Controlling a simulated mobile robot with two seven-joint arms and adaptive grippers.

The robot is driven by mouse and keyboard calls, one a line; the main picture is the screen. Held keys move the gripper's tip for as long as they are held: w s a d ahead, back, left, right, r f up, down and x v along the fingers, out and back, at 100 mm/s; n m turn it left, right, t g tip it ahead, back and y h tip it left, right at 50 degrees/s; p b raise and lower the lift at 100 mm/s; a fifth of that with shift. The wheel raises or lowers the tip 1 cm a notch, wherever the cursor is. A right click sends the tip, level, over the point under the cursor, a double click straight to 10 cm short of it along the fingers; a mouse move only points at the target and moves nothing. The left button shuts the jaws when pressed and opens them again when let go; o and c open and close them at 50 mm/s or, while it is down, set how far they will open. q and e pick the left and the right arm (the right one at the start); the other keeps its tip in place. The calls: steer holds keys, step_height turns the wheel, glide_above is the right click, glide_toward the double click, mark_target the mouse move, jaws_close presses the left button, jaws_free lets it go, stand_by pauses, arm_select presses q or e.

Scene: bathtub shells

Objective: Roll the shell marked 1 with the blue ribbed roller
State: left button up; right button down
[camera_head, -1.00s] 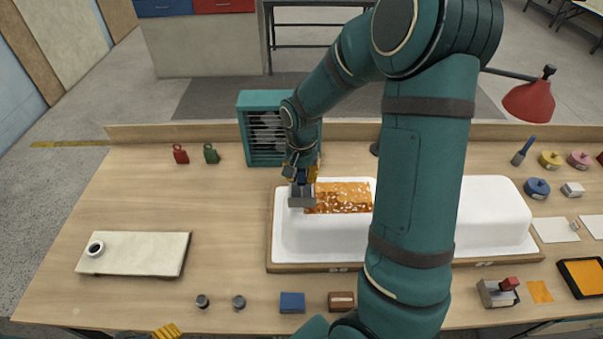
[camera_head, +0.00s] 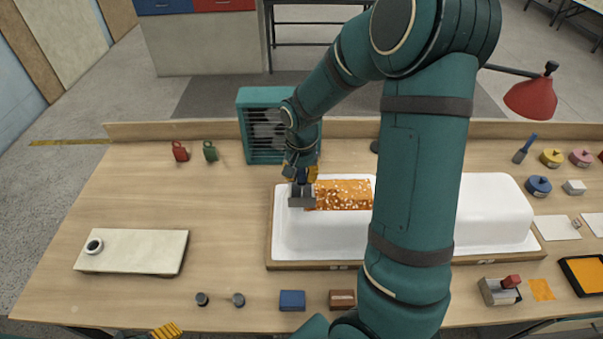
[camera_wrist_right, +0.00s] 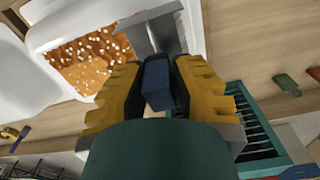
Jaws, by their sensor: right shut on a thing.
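The left white shell (camera_head: 320,233) lies on a wooden base and has an orange patch with pale flecks (camera_head: 343,194) on its top. The patch also shows in the wrist view (camera_wrist_right: 90,58). The right white shell (camera_head: 490,215) is bare where visible, partly hidden by my right arm. The labels on the base are too small to read. The head is at the patch's left end; contact and ribs cannot be made out. My left gripper (camera_head: 166,331) shows only yellow fingers at the bottom edge.
A teal fan (camera_head: 262,128) stands close behind the left shell. A red lamp (camera_head: 531,98) overhangs the back right. A pale board (camera_head: 132,251) lies at left. Blue (camera_head: 292,300) and brown (camera_head: 342,299) blocks sit in front. The left-middle table is clear.

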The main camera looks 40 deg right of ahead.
mark_target(313, 190)
steer(key=shift+f+b, duration=0.7)
steer(key=shift+f, duration=0.2)
stand_by(0.6)
steer(key=shift+s+d+b, duration=0.1)
steer(key=shift+s+d, duration=1.4)
steer(key=shift+d, duration=0.25)
steer(key=shift+s+d+b, duration=0.1)
steer(key=shift+s+d, duration=1.4)
steer(key=shift+d, duration=0.3)
steer(key=shift+s+d+b, duration=0.1)
steer(key=shift+s+d, duration=1.4)
steer(key=shift+d, duration=0.25)
steer(key=shift+s+d+b, duration=0.3)
steer(key=shift+s+d, duration=0.8)
steer(key=shift+d, duration=0.25)
steer(key=shift+s+d+b, duration=0.25)
steer(key=shift+s+d, duration=0.85)
steer(key=shift+d, duration=0.2)
steer(key=shift+f, duration=0.1)
